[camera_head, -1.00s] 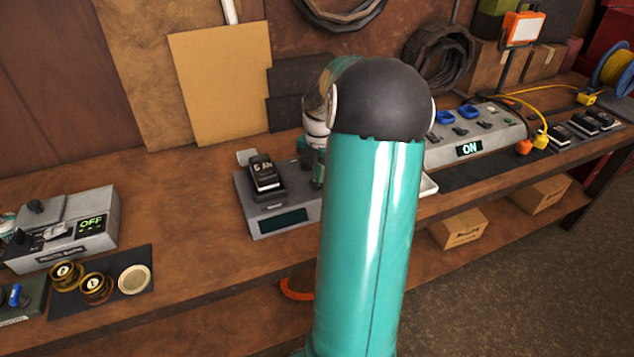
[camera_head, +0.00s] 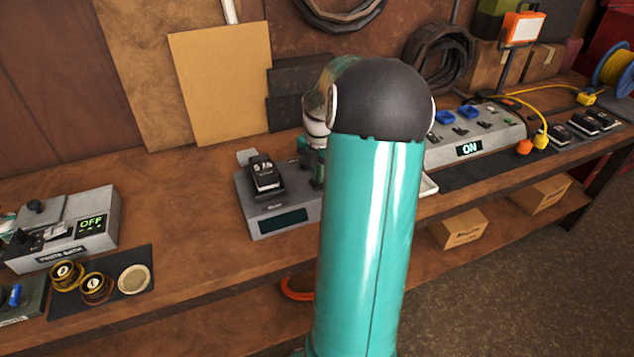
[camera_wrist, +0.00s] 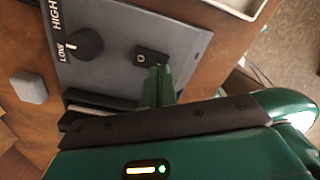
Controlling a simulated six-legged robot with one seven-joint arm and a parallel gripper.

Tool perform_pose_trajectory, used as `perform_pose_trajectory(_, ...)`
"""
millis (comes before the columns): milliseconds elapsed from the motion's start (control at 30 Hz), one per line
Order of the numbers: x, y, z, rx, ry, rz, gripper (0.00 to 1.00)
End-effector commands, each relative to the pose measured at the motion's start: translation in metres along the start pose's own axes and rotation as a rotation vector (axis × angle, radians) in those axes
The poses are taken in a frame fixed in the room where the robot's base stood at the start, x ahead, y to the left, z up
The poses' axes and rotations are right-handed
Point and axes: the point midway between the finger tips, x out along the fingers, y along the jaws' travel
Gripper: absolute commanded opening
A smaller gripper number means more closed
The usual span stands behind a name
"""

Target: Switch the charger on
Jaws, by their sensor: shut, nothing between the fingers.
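The charger (camera_head: 283,197) is a grey box on the bench, with a black battery (camera_head: 264,174) seated on it. Its front display (camera_head: 283,222) is dark. In the wrist view the charger's grey top (camera_wrist: 120,62) shows a round black knob (camera_wrist: 84,45) marked LOW and HIGH, its pointer towards LOW. A black rocker switch (camera_wrist: 150,54) with a light ring mark sits beside it. My gripper (camera_wrist: 158,74) is shut and empty, its green fingertips right at the switch's near edge; I cannot tell whether they touch. In the head view my arm hides the charger's right side.
A grey station (camera_head: 85,232) reading OFF stands at the left, with brass-coloured round parts (camera_head: 95,288) on a dark mat. Another grey unit (camera_head: 478,137) reading ON stands at the right, with yellow cables. The bench between the left station and the charger is clear.

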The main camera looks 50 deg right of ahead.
Motion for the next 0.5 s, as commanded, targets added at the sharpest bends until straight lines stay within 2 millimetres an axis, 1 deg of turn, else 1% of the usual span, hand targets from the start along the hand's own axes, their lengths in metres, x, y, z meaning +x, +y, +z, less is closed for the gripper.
perform_pose_trajectory(500, 0.0066, 0.0001, -0.0001, 0.0, 0.0, 0.0, 0.0)
